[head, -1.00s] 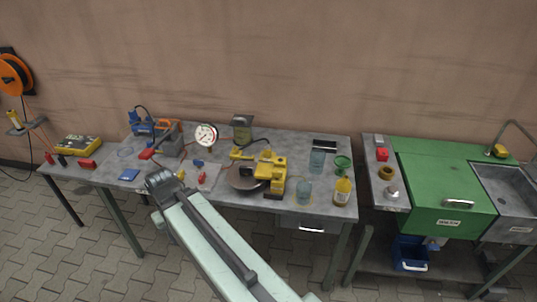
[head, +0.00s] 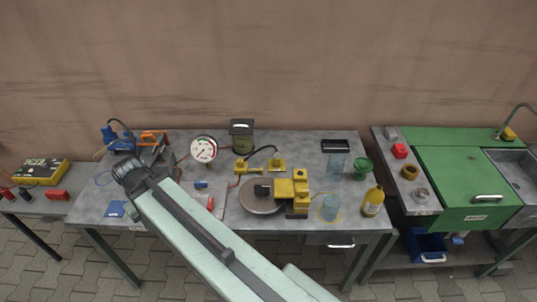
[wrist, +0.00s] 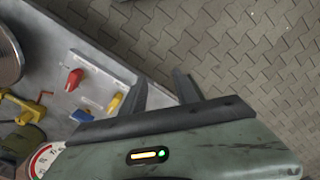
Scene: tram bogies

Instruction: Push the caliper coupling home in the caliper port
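My gripper (head: 127,168) is over the left part of the grey bench in the head view. In the wrist view its two dark fingers (wrist: 160,78) stand apart with nothing between them, and paving shows past them. The yellow caliper (head: 291,190) sits over a round metal disc (head: 258,196) on the bench, well right of my gripper. Behind it a black hose (head: 262,150) arches between yellow fittings (head: 241,167). I cannot tell which piece is the caliper coupling, nor make out the caliper port at this size.
A panel has a red knob (wrist: 75,78) and a yellow lever (wrist: 115,103). A white dial gauge (head: 204,149) stands behind it. A blue block (head: 116,208) lies near the front left edge.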

